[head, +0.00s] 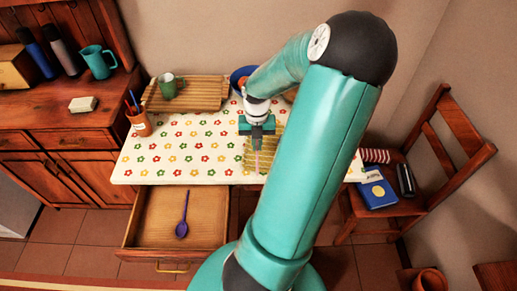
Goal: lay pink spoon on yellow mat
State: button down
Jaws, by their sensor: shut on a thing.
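My gripper (257,147) points down over the yellow mat (249,160), which lies on the flowered tabletop. It is shut on the pink spoon (257,165), of which only a thin pink strip shows below the fingers. I cannot tell whether the spoon touches the mat. My arm hides the right part of the mat and some of the table.
A blue-purple spoon (182,220) lies in the open drawer (150,222). A wooden rack (205,93) with a green mug (168,86), a terracotta pot (139,122) and a blue bowl (236,78) stand on the table. A chair (450,170) stands right.

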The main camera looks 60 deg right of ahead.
jog(key=d+f, duration=0.1)
jog(key=f, duration=0.1)
jog(key=w+d+f, duration=0.1)
jog(key=d+f, duration=0.1)
jog(key=shift+d+f, duration=0.1)
jog(key=shift+f, duration=1.4)
jog(key=shift+f, duration=0.15)
jog(key=c, duration=1.6)
grip_release()
jog(key=shift+o, duration=0.2)
jog(key=r, duration=0.8)
jog(key=d+r, duration=0.1)
jog(key=r, duration=0.3)
jog(key=shift+w+r, duration=0.2)
jog(key=shift+w, duration=0.05)
